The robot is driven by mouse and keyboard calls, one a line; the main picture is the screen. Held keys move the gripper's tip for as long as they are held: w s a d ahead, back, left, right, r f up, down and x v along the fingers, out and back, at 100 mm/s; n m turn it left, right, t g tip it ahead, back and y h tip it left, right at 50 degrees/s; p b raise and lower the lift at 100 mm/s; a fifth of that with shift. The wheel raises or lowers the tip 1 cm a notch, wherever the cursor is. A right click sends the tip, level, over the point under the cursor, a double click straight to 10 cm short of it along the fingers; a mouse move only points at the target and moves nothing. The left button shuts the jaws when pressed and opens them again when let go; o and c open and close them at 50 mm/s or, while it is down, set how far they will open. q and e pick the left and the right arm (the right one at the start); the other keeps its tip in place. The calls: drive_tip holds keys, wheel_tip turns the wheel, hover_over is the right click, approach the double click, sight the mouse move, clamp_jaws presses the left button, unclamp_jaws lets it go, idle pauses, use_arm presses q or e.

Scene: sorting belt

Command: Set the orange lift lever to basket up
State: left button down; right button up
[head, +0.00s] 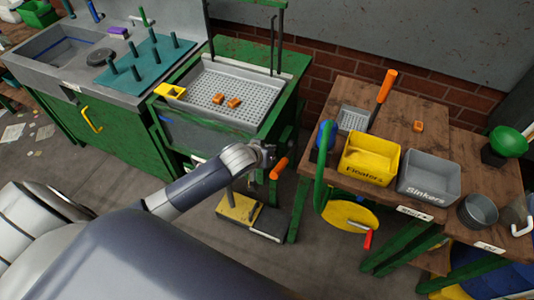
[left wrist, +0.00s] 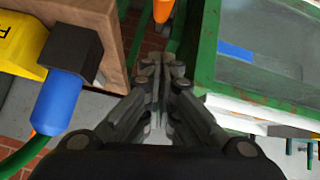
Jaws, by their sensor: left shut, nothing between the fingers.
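The orange lift lever (head: 279,168) shows at the right side of the green tank stand in the head view, its grip tilted. An orange grip (left wrist: 163,10) is at the top edge of the left wrist view, ahead of the fingertips. The perforated metal basket (head: 256,100) sits at the top of the tank, with orange blocks (head: 218,98) in it. My left gripper (head: 268,156) is shut and empty, just up and left of the lever; the wrist view shows its fingers (left wrist: 160,65) together. I cannot tell whether it touches the lever. My right gripper is out of view.
A wooden table (head: 335,95) on the right holds a yellow Floaters bin (head: 368,160), a grey Sinkers bin (head: 428,177) and an orange-handled scoop (head: 385,87). A yellow pedal (head: 238,208) is below.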

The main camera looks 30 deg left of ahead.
use_arm(q)
drive_tip(key=shift+v, duration=1.35)
drive_tip(key=shift+f, duration=0.1)
